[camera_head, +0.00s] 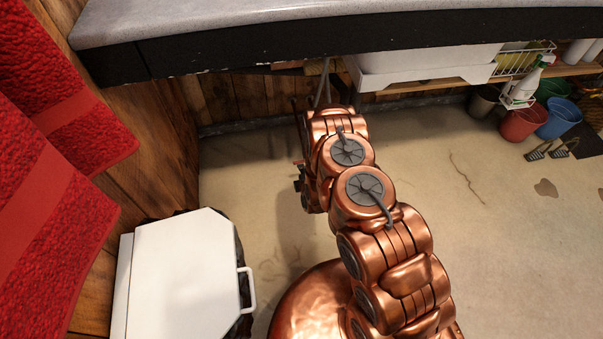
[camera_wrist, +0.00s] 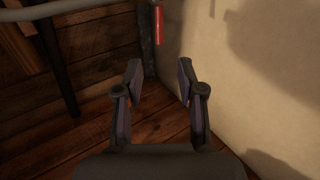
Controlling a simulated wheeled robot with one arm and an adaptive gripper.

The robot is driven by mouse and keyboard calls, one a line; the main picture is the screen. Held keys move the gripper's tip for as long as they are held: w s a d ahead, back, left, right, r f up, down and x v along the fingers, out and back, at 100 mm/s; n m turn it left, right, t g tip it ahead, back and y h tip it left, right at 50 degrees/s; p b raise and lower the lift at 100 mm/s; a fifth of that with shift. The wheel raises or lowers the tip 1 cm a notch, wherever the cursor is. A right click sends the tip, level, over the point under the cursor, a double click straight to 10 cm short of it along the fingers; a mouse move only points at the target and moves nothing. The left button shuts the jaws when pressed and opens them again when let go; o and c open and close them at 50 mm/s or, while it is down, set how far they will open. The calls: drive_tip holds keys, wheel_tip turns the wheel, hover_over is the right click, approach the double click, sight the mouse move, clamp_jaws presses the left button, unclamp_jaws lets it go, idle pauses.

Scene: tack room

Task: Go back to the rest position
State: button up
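My gripper (camera_wrist: 159,80) is open in the wrist view, with its two dark fingers apart and nothing between them. Beyond the fingers are wooden boards and a pale surface. In the head view my copper-coloured arm reaches forward below the grey counter (camera_head: 300,20). There my gripper is mostly hidden behind the arm, and only small dark parts show at its left side.
A white lidded bin (camera_head: 180,275) stands close at the lower left. Red towels (camera_head: 50,170) hang at the left. Under the counter are a white container (camera_head: 425,65), a red bucket (camera_head: 522,123) and a blue bucket (camera_head: 560,118). Floor right of my arm is clear.

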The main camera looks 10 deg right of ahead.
idle(0.4)
drive_tip(key=w+a+r+m+g, duration=0.2)
drive_tip(key=a+r+m+g, duration=0.15)
drive_tip(key=r, duration=0.75)
drive_tip(key=s+r+m+g+y, duration=0.15)
drive_tip(key=s+r, duration=0.25)
drive_tip(key=r, duration=0.4)
drive_tip(key=s+r+m+g+h, duration=0.1)
drive_tip(key=s+r+m+g, duration=0.15)
drive_tip(key=s+r, duration=0.4)
drive_tip(key=s+d+r+m+g, duration=0.2)
drive_tip(key=s+d+r+m, duration=0.15)
drive_tip(key=s+r, duration=0.6)
drive_tip(key=s+d+r+m+g+h, duration=0.15)
drive_tip(key=s+r+m, duration=0.35)
drive_tip(key=s, duration=0.8)
drive_tip(key=s+d+r+m+g, duration=0.2)
drive_tip(key=s+d+r+g, duration=0.15)
drive_tip(key=s+r, duration=0.7)
wheel_tip(320, 180, up, 20)
drive_tip(key=s+t+p, duration=0.1)
drive_tip(key=s+p, duration=0.1)
drive_tip(key=p, duration=1.8)
